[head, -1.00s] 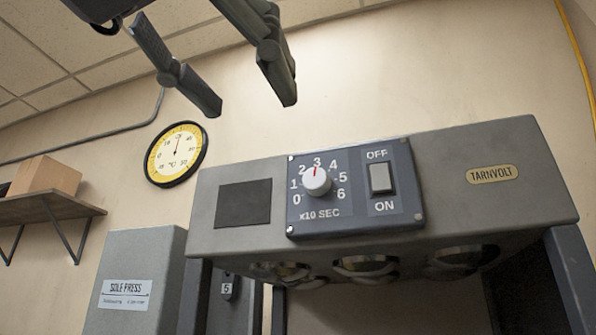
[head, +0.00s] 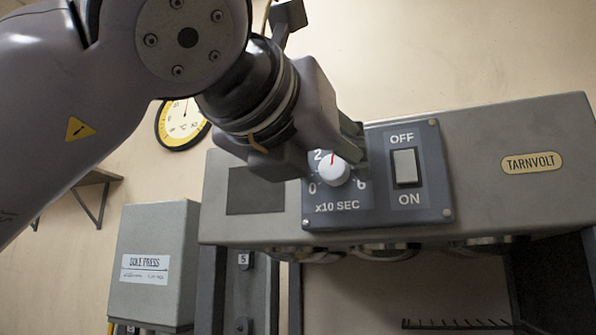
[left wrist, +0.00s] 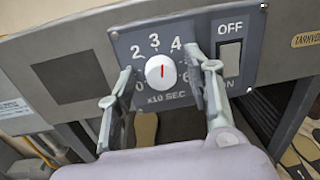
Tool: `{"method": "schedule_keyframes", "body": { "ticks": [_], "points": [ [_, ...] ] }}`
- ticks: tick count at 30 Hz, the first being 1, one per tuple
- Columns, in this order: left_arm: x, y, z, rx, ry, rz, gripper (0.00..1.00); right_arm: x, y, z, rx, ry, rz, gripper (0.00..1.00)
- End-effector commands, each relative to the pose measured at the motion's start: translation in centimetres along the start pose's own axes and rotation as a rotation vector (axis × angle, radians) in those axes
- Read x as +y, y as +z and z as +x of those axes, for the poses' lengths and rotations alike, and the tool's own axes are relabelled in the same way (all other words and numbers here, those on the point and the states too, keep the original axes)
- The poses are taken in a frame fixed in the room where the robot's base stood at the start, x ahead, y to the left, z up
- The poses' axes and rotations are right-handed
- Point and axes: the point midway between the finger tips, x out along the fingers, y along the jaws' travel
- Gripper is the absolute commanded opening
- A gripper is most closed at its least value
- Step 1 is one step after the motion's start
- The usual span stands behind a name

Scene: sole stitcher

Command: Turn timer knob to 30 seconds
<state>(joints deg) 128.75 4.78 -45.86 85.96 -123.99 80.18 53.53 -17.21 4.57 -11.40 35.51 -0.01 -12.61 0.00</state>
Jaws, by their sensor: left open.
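The timer knob (head: 333,170) is a round white knob with a red pointer line, on a blue-grey panel (head: 420,217) marked x10 SEC. It also shows in the left wrist view (left wrist: 160,72), where its red line points up, close to the 3. My left gripper (left wrist: 165,80) is open, with one finger on each side of the knob; I cannot tell whether either touches it. In the head view the left gripper (head: 337,143) comes in from the upper left and hides several of the dial numbers. My right gripper is not in view.
The grey machine housing (head: 520,200) carries a TARNVOLT plate. A grey SOLE PRESS box (head: 150,225) stands at the left.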

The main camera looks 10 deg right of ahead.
Motion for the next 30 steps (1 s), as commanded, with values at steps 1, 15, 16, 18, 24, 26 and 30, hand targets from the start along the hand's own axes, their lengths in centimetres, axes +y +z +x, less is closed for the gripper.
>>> {"method": "schedule_keyframes", "body": {
  "ticks": [1, 15, 16, 18, 24, 26, 30],
  "points": [
    [0.00, -0.02, 0.04, 0.000, 0.000, 0.000, 0.47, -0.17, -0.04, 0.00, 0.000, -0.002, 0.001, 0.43],
    [0.01, -0.01, -0.01, 0.000, 0.000, -0.001, 0.26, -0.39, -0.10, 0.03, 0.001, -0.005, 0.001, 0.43],
    [0.01, -0.01, -0.02, 0.000, 0.000, -0.001, 0.24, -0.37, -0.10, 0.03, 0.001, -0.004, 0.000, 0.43],
    [0.02, 0.00, -0.02, 0.000, 0.000, -0.001, 0.20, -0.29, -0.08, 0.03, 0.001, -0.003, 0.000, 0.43],
    [0.02, 0.01, -0.03, 0.000, 0.000, -0.001, 0.06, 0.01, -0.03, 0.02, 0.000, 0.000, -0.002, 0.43],
    [0.03, 0.01, -0.03, 0.000, 0.000, -0.001, 0.02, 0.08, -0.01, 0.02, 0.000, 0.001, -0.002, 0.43],
    [0.03, -0.07, -0.03, -0.001, 0.000, -0.004, 0.00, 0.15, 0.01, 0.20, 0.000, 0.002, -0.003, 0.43]
  ]
}}
